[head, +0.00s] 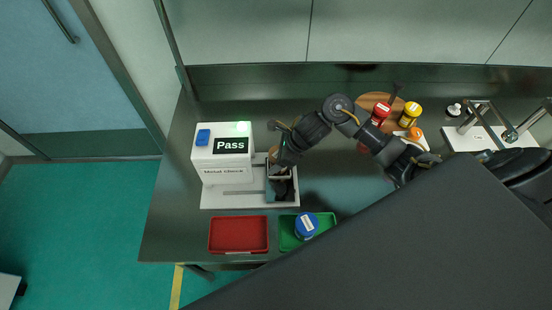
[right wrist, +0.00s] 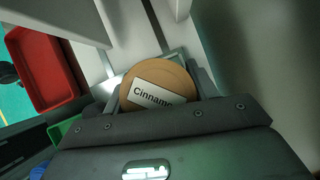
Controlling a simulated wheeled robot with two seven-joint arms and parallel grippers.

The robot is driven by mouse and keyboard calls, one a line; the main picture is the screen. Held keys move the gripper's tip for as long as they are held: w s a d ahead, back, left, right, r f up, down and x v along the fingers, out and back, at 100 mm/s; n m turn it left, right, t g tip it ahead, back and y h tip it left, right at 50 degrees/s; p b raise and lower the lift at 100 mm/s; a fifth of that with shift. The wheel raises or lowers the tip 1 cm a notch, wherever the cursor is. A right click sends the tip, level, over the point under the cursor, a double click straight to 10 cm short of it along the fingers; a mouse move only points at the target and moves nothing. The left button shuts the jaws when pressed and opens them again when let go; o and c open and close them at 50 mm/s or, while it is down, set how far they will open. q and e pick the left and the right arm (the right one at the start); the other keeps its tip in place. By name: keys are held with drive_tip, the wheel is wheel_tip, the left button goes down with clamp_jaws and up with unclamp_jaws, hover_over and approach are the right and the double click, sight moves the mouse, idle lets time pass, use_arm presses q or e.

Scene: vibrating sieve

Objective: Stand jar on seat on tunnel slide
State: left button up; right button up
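The cinnamon jar shows its round tan lid with a white "Cinnamo…" label in the right wrist view (right wrist: 158,84). In the head view a small part of it (head: 273,154) shows beside my gripper. My right gripper (head: 281,178) points down over the right end of the white tunnel slide base (head: 220,201); its fingers lie close on both sides of the lid and appear shut on the jar. The seat and the jar's foot are hidden, so I cannot tell whether they touch. The white metal check tunnel (head: 222,171) reads "Pass" with a green light. My left gripper is not in view.
In front stand a red tray (head: 238,235), empty, and a green tray (head: 287,240) holding a blue-lidded jar (head: 306,225). A metal stand (head: 482,135) is farther right.

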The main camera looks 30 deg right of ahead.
drive_tip(key=o, duration=0.3)
drive_tip(key=shift+r, duration=0.1)
drive_tip(key=v, duration=1.2)
